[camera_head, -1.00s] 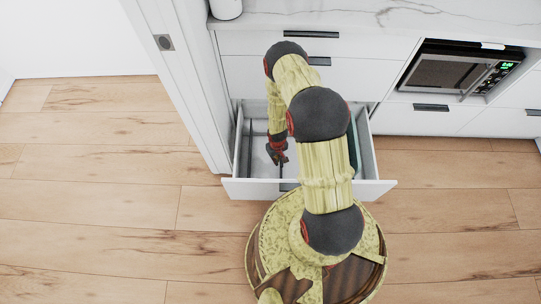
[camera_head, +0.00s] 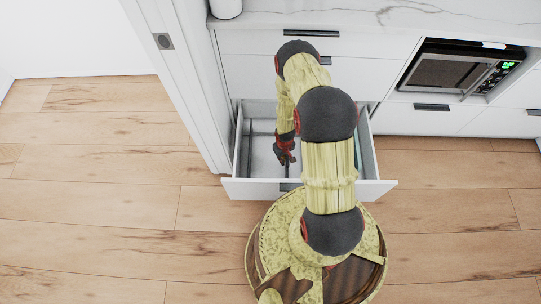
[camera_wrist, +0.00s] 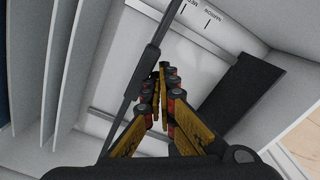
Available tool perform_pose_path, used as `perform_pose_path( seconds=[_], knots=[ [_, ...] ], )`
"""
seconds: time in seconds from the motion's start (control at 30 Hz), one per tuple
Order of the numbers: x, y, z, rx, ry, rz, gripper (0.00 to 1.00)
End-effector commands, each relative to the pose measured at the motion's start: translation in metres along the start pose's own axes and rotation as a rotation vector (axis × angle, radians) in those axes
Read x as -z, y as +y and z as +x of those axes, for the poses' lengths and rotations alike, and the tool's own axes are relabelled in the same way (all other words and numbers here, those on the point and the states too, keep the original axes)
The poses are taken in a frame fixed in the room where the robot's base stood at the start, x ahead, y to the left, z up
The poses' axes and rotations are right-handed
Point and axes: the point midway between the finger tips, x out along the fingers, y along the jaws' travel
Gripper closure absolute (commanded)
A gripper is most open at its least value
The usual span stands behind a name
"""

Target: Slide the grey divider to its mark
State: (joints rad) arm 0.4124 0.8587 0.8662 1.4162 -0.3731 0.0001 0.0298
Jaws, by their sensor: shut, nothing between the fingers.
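The grey divider (camera_wrist: 139,85) appears in the wrist view as a thin dark bar with a thicker middle part, running slantwise across the open drawer. My gripper (camera_wrist: 160,76) is shut and empty. Its fingertips are close beside the divider, on its right in the wrist view; I cannot tell whether they touch. In the head view my gripper (camera_head: 286,160) is down inside the drawer (camera_head: 250,190). Printed marks (camera_wrist: 207,19) with short lines show on a pale drawer wall near the divider's upper end. One reads NARROW; another is partly cut off.
Several pale upright panels (camera_wrist: 63,70) stand on the left in the wrist view. A broad dark strip (camera_wrist: 238,95) lies to the right of my fingers. In the head view a white door frame (camera_head: 180,75) is close left of the drawer, and my arm hides its middle.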

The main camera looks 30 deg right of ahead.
Motion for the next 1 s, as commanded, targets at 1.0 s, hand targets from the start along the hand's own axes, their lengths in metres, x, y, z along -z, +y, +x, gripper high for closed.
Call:
perform_pose_path(
  seconds=[1.0],
  knots=[
    [-0.015, 0.026, 0.0, 0.0, 0.0, 0.0, 1.0]
  ],
)
